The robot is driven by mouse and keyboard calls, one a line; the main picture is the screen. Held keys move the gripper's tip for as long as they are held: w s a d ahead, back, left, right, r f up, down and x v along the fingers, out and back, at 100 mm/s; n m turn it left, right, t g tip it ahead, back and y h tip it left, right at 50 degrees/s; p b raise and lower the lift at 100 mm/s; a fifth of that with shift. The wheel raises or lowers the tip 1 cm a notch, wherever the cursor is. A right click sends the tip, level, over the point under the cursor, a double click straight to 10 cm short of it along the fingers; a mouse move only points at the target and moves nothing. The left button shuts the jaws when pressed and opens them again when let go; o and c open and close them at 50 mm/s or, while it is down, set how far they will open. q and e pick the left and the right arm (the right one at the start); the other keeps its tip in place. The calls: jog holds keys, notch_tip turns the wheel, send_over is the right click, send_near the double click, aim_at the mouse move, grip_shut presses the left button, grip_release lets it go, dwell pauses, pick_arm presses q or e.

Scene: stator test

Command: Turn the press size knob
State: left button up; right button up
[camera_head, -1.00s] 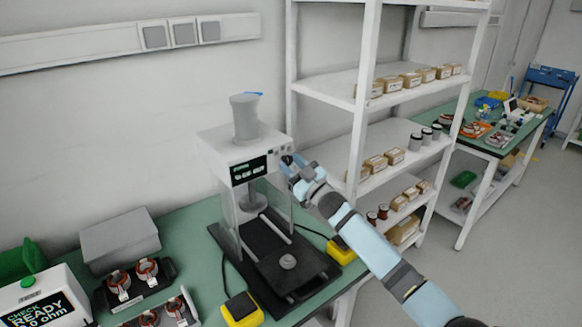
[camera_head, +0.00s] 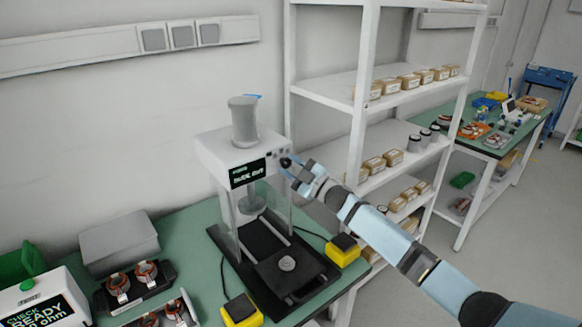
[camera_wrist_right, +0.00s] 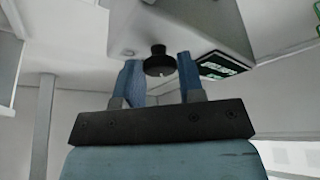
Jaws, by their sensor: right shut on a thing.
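The press (camera_head: 232,150) stands on the green bench, with a grey cylinder on top and a lit display (camera_head: 248,172) on its front. The black press size knob (camera_head: 285,162) is on the front of its white head, right of the display. My right gripper (camera_head: 290,168) is at the knob, its arm coming from the lower right. In the right wrist view the knob (camera_wrist_right: 160,62) sits between the two blue fingers of my right gripper (camera_wrist_right: 160,76), which is shut on it. The fingers partly hide the knob in the head view. My left gripper is not in view.
A white shelf rack (camera_head: 355,130) with boxes stands close behind my right arm. Yellow-and-black button boxes (camera_head: 343,250) flank the press base. A grey box (camera_head: 118,240), stator parts (camera_head: 118,285) and a tester (camera_head: 40,305) are at the left.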

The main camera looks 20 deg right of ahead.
jog(key=o, duration=0.9)
jog(key=b+v, duration=0.2)
jog(key=v, duration=1.1)
jog(key=shift+s+d, duration=0.3)
